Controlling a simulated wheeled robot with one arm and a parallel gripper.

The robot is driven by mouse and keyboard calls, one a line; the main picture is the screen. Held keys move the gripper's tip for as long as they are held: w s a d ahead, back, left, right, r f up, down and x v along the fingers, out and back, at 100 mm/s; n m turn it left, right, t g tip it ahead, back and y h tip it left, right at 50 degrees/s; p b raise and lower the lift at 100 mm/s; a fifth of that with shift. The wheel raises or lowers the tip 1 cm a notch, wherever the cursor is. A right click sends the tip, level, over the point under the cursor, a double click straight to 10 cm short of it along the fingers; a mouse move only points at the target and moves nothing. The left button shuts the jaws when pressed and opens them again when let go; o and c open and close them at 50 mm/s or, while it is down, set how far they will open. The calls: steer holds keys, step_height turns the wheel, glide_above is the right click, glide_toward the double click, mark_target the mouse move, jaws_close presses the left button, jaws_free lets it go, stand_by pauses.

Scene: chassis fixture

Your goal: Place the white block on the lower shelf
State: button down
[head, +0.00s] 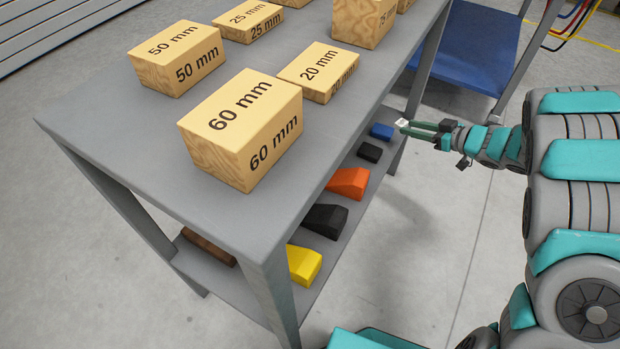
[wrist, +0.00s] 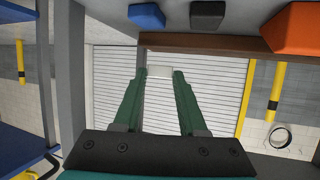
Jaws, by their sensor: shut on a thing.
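My gripper (head: 408,126) is beside the grey table, to the right of its far legs in the head view. It is shut on a small white block (head: 402,122), which shows between the green fingertips in the wrist view (wrist: 158,72). The lower shelf (head: 210,275) lies under the tabletop, partly hidden by it and by a near leg. In the wrist view the shelf (wrist: 177,18) is at the top of the picture. The white block looks apart from the shelf; its exact gap is unclear.
On the lower shelf sit yellow (head: 304,264), black (head: 325,220), orange (head: 347,183), smaller black (head: 370,152) and blue (head: 382,131) blocks, plus a brown bar (head: 208,247). Wooden blocks (head: 240,130) stand on the tabletop (head: 120,118). A blue-shelved cart (head: 465,55) stands behind.

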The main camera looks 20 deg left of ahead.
steer(key=s+a+f+n+g+y+b, duration=0.1)
steer(key=s+f+n+g, duration=0.25)
steer(key=s, duration=0.45)
steer(key=shift+g, duration=0.25)
steer(key=r+x, duration=0.1)
steer(key=x, duration=0.4)
steer(key=a+r+b+x, duration=0.1)
steer(key=x, duration=0.4)
steer(key=r+x, duration=0.1)
steer(key=x, duration=0.5)
steer(key=shift+w+a+r, duration=0.2)
steer(key=shift+w+r, duration=0.05)
steer(key=shift+w, duration=0.15)
steer(key=shift+d+f+b, duration=0.1)
steer(key=shift+f+b, duration=0.5)
steer(key=shift+f, duration=1.05)
steer(key=shift+f, duration=0.1)
steer(key=shift+c, duration=2.3)
jaws_free()
steer(key=shift+d, duration=0.2)
step_height(320, 180, up, 5)
steer(key=p, duration=0.2)
glide_above(380, 168)
steer(key=shift+f, duration=0.1)
